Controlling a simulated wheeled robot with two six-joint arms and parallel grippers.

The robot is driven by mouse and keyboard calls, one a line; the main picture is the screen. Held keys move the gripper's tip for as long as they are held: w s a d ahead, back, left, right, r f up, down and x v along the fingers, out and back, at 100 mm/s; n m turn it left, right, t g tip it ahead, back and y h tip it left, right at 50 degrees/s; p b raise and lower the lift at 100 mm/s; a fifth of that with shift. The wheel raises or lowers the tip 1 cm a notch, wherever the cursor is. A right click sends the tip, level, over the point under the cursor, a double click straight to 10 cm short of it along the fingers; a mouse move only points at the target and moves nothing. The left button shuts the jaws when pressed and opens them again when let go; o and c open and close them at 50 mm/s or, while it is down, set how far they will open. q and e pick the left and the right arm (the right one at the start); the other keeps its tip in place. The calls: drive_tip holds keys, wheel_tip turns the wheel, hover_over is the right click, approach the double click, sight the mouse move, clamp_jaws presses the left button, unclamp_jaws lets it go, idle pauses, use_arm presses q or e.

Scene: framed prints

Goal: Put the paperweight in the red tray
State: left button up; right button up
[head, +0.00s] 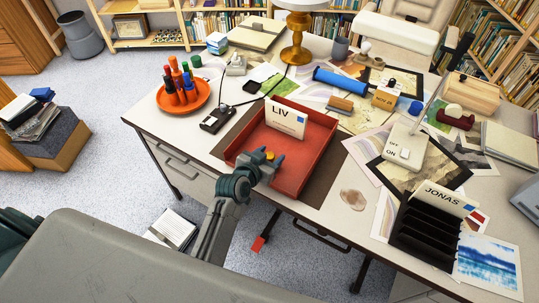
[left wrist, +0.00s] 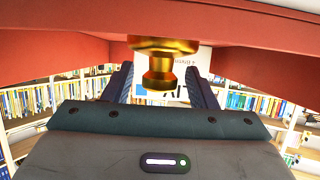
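The paperweight (head: 270,155) is a small brass-coloured knobbed piece. In the head view it shows between my left gripper's fingers, inside the near-left part of the red tray (head: 318,131). In the left wrist view the paperweight (left wrist: 158,68) has its wide base against the red tray (left wrist: 60,38), and that picture appears upside down. My left gripper (head: 262,160) is open, with a finger on each side of the knob and visible gaps beside it. The gripper also shows in the left wrist view (left wrist: 160,88). My right gripper is not in view.
A card marked LIV (head: 286,117) stands in the tray. A black sorter (head: 425,232) with a JONAS card (head: 443,197) is at the right. An orange dish of markers (head: 183,97) is at the left. Prints and a lamp base (head: 405,148) crowd the desk's right side.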

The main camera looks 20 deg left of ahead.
use_arm(q)
drive_tip(key=shift+r, duration=0.35)
drive_tip(key=b+v, duration=0.1)
drive_tip(key=v, duration=1.1)
drive_tip(key=shift+f, duration=0.2)
drive_tip(key=shift+s, duration=0.15)
